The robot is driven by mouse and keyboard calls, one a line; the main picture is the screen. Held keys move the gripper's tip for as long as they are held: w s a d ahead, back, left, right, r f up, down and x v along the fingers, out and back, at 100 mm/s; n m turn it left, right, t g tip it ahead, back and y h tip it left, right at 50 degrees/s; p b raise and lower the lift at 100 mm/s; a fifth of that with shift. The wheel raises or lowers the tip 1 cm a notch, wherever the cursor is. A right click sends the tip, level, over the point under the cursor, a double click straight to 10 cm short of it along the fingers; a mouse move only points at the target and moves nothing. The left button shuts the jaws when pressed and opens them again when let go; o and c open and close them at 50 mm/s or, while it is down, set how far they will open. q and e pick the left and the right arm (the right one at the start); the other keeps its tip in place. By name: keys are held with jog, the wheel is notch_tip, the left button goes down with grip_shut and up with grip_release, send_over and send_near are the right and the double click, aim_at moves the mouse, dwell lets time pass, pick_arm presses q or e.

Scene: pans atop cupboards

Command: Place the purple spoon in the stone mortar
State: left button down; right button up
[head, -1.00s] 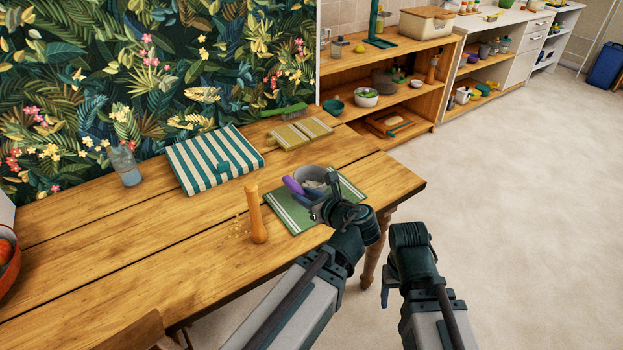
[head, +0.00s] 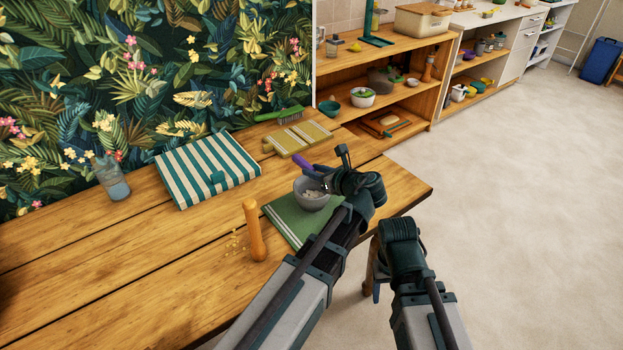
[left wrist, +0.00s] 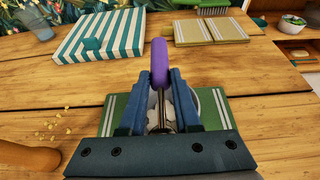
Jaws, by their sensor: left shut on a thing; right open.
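The purple spoon (head: 302,163) is held by my left gripper (head: 328,178); its purple handle also stands up between the fingers in the left wrist view (left wrist: 159,62). The stone mortar (head: 313,199) is a grey bowl with pale bits inside, standing on a green striped mat (head: 285,219). The left gripper is at the mortar's back right edge in the head view. The spoon's lower end is hidden, so I cannot tell whether it is inside the mortar. My right gripper (head: 376,288) is open and empty, off the table's front edge.
The table's left front is clear.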

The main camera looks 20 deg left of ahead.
pick_arm(q)
jog(key=shift+f+b, duration=1.7)
jog(key=shift+f, duration=0.05)
jog(key=shift+f+b, duration=0.4)
jog(key=c, duration=0.6)
grip_release()
jog(key=shift+r, duration=0.1)
